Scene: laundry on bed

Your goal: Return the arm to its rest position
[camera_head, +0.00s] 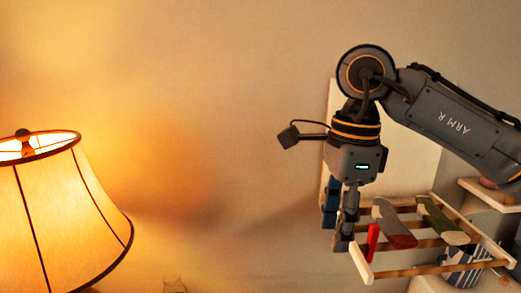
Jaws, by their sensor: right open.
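My right arm, marked "ARM R", comes in from the right. My right gripper (337,226) hangs from it pointing down. Its fingers are open, and I see nothing between them. The fingertips are just left of a wooden rack (400,272); I cannot tell whether they touch its left end. My left gripper is out of view.
A lit lamp (62,215) stands at left. Bare wall lies between.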

